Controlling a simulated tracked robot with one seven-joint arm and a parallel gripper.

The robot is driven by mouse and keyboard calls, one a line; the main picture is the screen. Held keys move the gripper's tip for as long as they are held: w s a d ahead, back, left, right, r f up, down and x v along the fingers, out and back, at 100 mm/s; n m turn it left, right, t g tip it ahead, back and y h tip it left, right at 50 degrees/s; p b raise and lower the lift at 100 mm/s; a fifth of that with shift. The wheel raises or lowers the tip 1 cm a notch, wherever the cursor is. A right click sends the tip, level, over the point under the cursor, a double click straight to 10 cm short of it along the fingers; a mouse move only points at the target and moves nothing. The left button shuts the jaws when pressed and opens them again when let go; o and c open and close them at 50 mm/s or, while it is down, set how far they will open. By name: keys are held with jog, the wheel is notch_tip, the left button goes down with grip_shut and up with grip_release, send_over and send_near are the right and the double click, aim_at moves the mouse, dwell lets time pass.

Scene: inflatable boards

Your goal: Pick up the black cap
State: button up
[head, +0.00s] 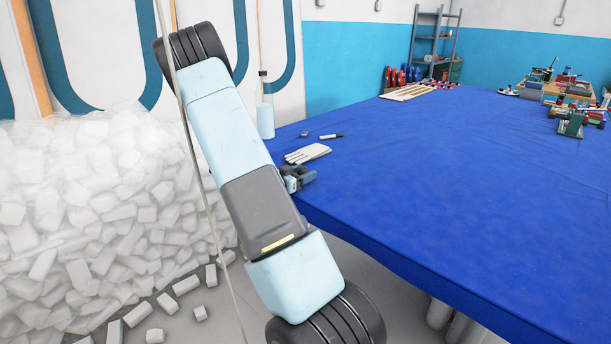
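The blue-covered table (430,190) fills the right half of the head view. A small dark piece (304,134) lies near its left edge, left of a white marker with a dark end (331,136). The piece may be the black cap, but it is too small to be sure. My arm crosses the view from upper left to lower middle.
Toys and trays (575,100) crowd the far right. The table's middle is clear. White foam blocks (110,200) are heaped at left.

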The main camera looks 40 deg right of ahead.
jog(key=c, duration=0.7)
